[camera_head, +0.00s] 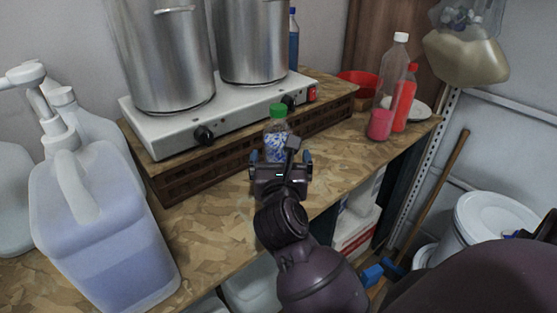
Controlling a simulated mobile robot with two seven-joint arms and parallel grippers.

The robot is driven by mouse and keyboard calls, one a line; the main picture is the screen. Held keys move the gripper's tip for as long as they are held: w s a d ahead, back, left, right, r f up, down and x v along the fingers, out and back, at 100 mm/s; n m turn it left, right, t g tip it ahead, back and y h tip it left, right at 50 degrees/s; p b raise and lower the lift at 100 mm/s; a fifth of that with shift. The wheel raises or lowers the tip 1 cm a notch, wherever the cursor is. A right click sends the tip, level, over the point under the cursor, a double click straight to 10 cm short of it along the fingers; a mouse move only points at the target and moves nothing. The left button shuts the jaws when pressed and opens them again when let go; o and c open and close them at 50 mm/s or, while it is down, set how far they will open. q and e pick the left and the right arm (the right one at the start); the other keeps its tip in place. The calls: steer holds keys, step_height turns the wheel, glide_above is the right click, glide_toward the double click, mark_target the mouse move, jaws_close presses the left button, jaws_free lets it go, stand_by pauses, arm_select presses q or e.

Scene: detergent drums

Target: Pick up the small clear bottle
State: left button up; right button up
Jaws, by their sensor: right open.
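The small clear bottle (277,140) has a green cap and a blue-and-white patterned body. It stands upright on the worktop (215,238), in front of the wooden crate-like stand. My right gripper (280,158) is open, with its blue-tipped fingers spread to the left and right of the bottle in the picture. The gripper body hides the bottle's lower part. I cannot tell how far the fingers reach around it or whether they touch it. My left gripper is not in view.
Steel pots (165,55) stand on a hotplate (160,132) behind the bottle. A large jug (100,225) of bluish liquid stands at left. A clear bottle with pink liquid (380,124) and a red bottle (404,105) stand at right. Worktop between them is mostly clear.

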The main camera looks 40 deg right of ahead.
mark_target(278, 160)
steer(key=x, duration=0.3)
steer(key=shift+w+f, duration=0.2)
steer(key=shift+w, duration=0.2)
steer(key=shift+w+d, duration=0.15)
steer(key=shift+w, duration=0.1)
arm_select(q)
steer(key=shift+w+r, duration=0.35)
arm_select(e)
steer(key=c, duration=0.9)
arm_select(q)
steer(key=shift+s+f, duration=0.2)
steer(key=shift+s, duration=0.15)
arm_select(e)
steer(key=c, duration=0.4)
steer(key=shift+r, duration=0.15)
steer(key=shift+c, duration=0.2)
